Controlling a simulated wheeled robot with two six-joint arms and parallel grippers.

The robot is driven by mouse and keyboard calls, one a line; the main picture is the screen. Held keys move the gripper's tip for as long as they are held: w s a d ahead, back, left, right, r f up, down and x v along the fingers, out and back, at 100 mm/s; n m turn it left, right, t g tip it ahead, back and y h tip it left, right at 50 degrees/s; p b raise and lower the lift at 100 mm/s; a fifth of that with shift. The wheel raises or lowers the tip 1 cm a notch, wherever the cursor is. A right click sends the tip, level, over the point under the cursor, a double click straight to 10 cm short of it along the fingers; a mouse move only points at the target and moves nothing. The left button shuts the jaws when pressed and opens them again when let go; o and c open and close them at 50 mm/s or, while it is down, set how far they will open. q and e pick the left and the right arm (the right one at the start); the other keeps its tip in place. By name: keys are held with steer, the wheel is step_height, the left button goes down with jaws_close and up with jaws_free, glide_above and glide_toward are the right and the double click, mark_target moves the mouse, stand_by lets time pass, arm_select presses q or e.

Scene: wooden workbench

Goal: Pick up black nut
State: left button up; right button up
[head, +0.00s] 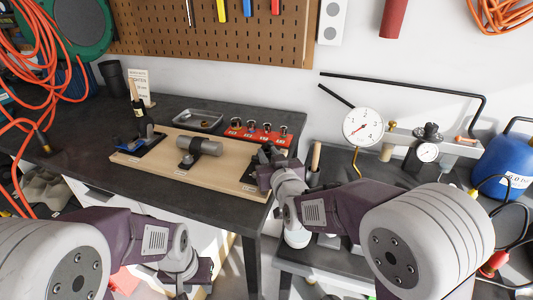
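I cannot make out a separate black nut. A dark holder (251,174) sits on the right end of the light wooden board (215,183), partly hidden by my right gripper (268,157). That gripper is dark and lies over this end of the board. Its fingers blend with the dark parts behind, so I cannot tell whether it is open or holds anything. My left gripper (190,273) hangs low in front of the bench, well away from the board. Its fingers are too unclear to judge.
A grey cylinder on a stand (199,147) is mid-board. A blue-and-black fixture (138,140) stands at its left end. Behind are a red rack (257,134) with several small metal parts and a metal tray (198,120). A dial gauge (362,127) stands right.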

jaws_close()
steer(key=shift+r, duration=0.2)
step_height(320, 180, up, 4)
steer(key=shift+r+p, duration=0.1)
steer(key=shift+p, duration=0.65)
steer(key=s+d+r+p, duration=0.2)
steer(key=s+d+r, duration=0.3)
steer(key=s, duration=0.5)
steer(key=shift+s+d+r+p, duration=0.2)
steer(key=shift+r+p, duration=0.15)
steer(key=shift+r, duration=0.3)
